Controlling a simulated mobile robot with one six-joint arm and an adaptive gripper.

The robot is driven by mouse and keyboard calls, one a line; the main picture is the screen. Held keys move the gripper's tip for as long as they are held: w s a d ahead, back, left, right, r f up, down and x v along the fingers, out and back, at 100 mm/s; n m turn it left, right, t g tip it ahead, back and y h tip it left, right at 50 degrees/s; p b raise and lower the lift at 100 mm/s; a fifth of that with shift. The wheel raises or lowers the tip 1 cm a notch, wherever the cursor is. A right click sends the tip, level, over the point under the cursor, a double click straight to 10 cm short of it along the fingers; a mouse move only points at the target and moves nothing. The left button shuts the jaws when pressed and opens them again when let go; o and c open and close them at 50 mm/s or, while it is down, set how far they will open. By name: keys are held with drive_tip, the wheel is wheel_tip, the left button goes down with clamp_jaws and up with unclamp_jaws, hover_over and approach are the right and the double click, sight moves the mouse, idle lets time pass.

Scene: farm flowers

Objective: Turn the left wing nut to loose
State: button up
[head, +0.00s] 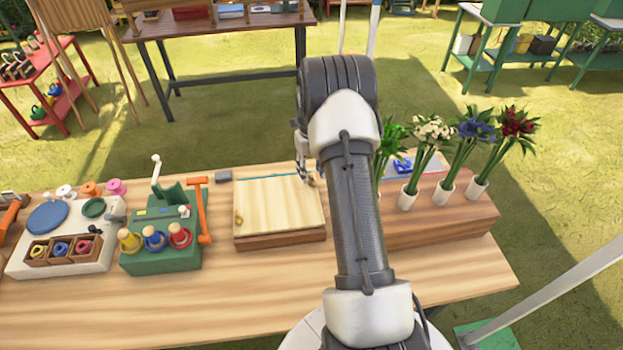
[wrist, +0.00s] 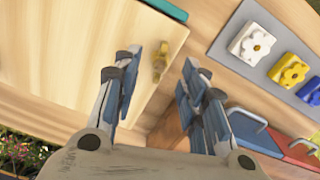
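A pale wooden press board (head: 278,205) lies on the table with a teal strip along its back edge. The left wing nut (head: 238,218) is brass and sits at the board's left edge, clear of my gripper. My gripper (head: 303,166) is over the board's back right corner, partly hidden by my arm. In the wrist view my gripper (wrist: 162,60) is open and empty, its fingers apart. A brass wing nut (wrist: 159,64) shows in the gap between the fingertips, near the board's edge; it appears to be the right one. I cannot tell its height below the fingers.
A green stand (head: 162,258) with colored knobs and an orange lever (head: 204,212) stands left of the board. White vases of flowers (head: 443,193) stand at the right on a wooden block. A grey panel (wrist: 235,50) with flower-shaped pieces lies right of the board. The table's front is bare.

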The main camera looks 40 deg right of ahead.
sight(312, 181)
drive_tip(key=shift+f, duration=1.65)
clamp_jaws()
